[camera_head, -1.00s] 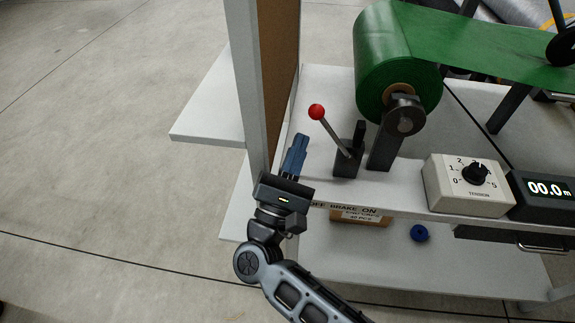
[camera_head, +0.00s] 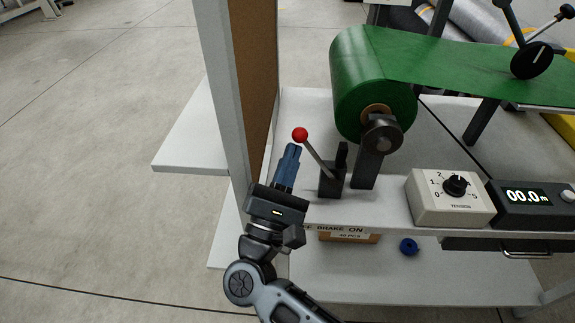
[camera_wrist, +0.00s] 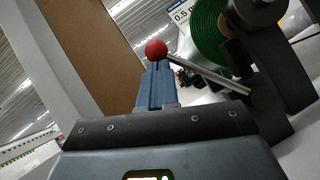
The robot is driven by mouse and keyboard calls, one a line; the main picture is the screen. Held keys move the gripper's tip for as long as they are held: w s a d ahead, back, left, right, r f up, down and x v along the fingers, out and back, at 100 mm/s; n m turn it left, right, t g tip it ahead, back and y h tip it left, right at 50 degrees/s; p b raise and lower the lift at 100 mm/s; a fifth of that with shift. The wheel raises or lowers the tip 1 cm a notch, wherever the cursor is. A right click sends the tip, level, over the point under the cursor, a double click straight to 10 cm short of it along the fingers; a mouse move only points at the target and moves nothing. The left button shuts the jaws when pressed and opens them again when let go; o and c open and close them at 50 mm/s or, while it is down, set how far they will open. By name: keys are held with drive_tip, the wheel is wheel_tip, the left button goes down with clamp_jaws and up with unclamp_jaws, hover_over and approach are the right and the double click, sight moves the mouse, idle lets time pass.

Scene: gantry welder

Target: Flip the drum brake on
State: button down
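The drum brake lever has a red ball knob (camera_head: 300,134) on a grey rod that leans up and left from a dark base block (camera_head: 332,182). A label below reads "BRAKE ON", its left part hidden by my gripper. My gripper (camera_head: 291,150) points up just left of the lever, its blue fingers close together. In the wrist view the red knob (camera_wrist: 156,50) shows just past the fingertips (camera_wrist: 158,66), and the rod runs down to the right. The fingers look shut with nothing visible between them. Whether they touch the knob I cannot tell.
A green roll (camera_head: 360,85) stands on a post right of the lever. A tension dial box (camera_head: 449,198) and a counter display (camera_head: 530,205) sit further right. A brown panel with a pale post (camera_head: 219,90) rises close to my gripper's left. Open floor lies at left.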

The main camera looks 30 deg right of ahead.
drive_tip(key=s+d+r+m+g+b, duration=0.3)
drive_tip(key=m+g+b, duration=0.4)
drive_tip(key=m+b, duration=0.3)
drive_tip(key=s+d+b, duration=0.1)
drive_tip(key=d+b, duration=0.1)
drive_tip(key=b, duration=0.2)
drive_tip(key=shift+d+r+m, duration=0.25)
drive_tip(key=shift+r+m, duration=0.05)
drive_tip(key=shift+m, duration=0.1)
